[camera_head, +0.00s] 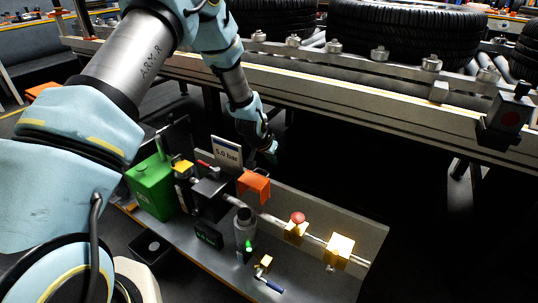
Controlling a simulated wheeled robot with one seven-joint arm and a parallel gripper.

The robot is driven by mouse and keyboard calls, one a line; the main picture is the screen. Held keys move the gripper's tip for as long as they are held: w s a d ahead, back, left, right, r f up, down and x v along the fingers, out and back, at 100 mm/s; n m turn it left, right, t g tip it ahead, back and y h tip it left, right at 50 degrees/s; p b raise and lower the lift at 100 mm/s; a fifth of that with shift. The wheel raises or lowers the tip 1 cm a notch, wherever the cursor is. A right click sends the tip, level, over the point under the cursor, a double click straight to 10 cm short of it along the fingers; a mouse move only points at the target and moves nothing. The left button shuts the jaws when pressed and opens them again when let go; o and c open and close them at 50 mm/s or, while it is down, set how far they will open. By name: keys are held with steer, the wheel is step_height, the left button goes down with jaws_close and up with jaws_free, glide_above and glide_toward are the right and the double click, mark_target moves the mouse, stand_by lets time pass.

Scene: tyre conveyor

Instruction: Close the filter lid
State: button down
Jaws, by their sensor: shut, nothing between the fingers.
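My gripper (269,148) is at the end of my arm, above and just behind the orange bracket-like piece (255,185) on the panel. It is small and dark in the picture and is shut with nothing in it. The orange piece stands at the right side of a black box (211,197); I cannot tell for certain whether it is the filter lid. A grey cylinder (245,228) stands in front on the panel. Contact between my gripper and the orange piece cannot be made out.
A green can (152,187), a red knob (298,217), brass blocks (339,250) and a blue-handled valve (270,283) share the panel. The conveyor (330,92) with tyres (405,40) runs behind.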

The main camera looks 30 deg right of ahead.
steer(key=shift+x, duration=0.85)
steer(key=shift+s+a+r+p, duration=0.1)
steer(key=shift+s+a, duration=0.2)
steer(key=shift+a, duration=0.3)
steer(key=shift+s+a+r+p, duration=0.15)
steer(key=shift+s+a, duration=0.2)
steer(key=shift+a, duration=0.25)
steer(key=shift+s+a+r+p, duration=0.1)
steer(key=shift+s+a, duration=0.2)
steer(key=shift+a, duration=0.25)
steer(key=shift+s+a+b, duration=0.1)
steer(key=shift+b, duration=0.3)
